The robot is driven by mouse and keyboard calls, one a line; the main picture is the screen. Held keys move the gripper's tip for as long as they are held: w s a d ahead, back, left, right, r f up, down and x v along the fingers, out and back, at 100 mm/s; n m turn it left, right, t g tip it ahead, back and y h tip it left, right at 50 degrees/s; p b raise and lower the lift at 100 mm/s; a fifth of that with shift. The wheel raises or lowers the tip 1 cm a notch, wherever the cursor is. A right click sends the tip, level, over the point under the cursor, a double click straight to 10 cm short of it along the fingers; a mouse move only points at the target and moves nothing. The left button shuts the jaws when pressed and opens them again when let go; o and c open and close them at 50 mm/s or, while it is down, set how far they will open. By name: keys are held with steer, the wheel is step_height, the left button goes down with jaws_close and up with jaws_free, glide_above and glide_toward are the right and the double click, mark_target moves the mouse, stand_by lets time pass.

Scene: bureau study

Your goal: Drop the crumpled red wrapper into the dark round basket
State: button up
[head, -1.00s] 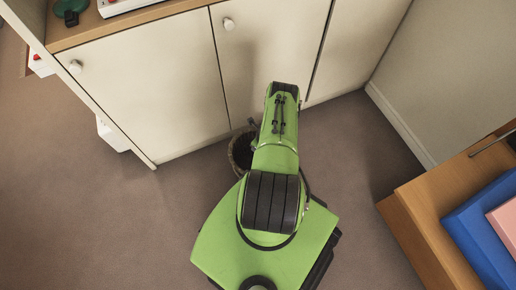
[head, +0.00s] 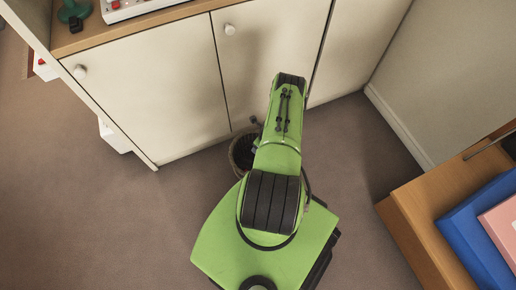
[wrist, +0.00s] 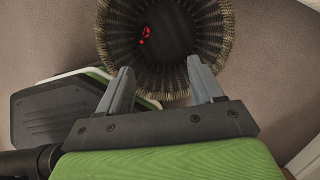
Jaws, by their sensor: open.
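The dark round basket (wrist: 188,50) fills the upper middle of the wrist view, seen from above into its opening. The red wrapper (wrist: 144,36) shows as small bright red patches inside the basket, low in its dark interior. My gripper (wrist: 158,80) is open and empty, its two grey fingers apart at the basket's near rim in the picture. In the head view the basket (head: 240,152) stands on the floor by the cabinet, partly hidden behind my green arm. My gripper is hidden there.
White cabinet doors (head: 165,85) rise just behind the basket. A wooden desk (head: 425,225) with a blue folder or box (head: 475,235) stands at the right. The carpet (head: 100,220) at the left is clear.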

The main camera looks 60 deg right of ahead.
steer(key=p+v, duration=0.3)
steer(key=v, duration=0.7)
steer(key=shift+r, duration=0.4)
